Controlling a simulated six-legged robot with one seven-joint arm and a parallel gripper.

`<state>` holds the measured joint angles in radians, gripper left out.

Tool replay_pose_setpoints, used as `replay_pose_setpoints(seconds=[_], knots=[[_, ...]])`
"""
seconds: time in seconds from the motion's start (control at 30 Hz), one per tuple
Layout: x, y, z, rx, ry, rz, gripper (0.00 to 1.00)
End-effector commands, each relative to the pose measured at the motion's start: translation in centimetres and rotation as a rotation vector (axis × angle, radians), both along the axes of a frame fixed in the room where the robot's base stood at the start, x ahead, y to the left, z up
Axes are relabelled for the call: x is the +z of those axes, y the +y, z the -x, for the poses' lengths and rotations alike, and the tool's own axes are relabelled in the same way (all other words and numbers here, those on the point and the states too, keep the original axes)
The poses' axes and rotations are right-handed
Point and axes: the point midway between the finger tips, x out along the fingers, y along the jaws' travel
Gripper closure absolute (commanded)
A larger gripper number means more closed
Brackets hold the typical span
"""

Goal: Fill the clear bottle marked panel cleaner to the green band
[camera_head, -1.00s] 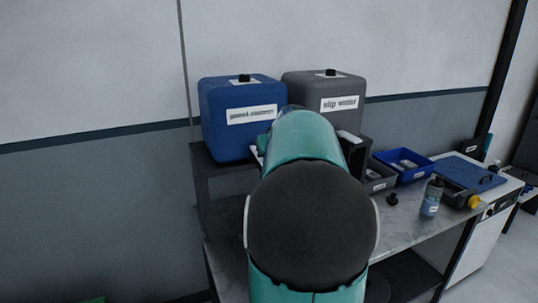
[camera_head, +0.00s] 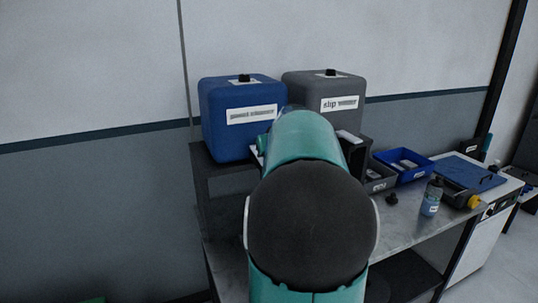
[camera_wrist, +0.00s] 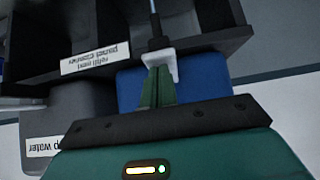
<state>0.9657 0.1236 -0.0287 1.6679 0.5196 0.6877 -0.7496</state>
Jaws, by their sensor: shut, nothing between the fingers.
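My gripper (camera_wrist: 157,88) is shut and empty. Its green fingers meet at a white tap lever (camera_wrist: 160,62) in the wrist view, seen upside down; I cannot tell if they press it. A black spout (camera_wrist: 156,42) joins it, with a thin pale-blue line, maybe liquid, running from it. The blue drum (camera_head: 241,118) stands on the shelf; it also shows behind my fingers (camera_wrist: 200,82). The label (camera_wrist: 95,58) by the tap reads panel cleaner refill point. A small bottle (camera_head: 431,197) with bluish content or label stands on the bench, its marking unreadable. No bottle under the spout is visible.
The grey drum (camera_head: 337,89), marked slip water, stands beside the blue one. Right along the bench are a grey tray (camera_head: 379,186), a blue tray (camera_head: 420,176), a loose black cap (camera_head: 392,199) and a blue lid or board (camera_head: 468,172). My arm hides the bench's middle.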

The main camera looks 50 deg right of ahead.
Motion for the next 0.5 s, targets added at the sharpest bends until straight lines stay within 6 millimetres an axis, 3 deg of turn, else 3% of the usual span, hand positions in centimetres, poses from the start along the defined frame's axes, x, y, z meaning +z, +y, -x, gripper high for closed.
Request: replay_pose_setpoints(seconds=[0.5], knots=[[1.5,0.0,0.0,-0.001,0.001,0.000,1.00]])
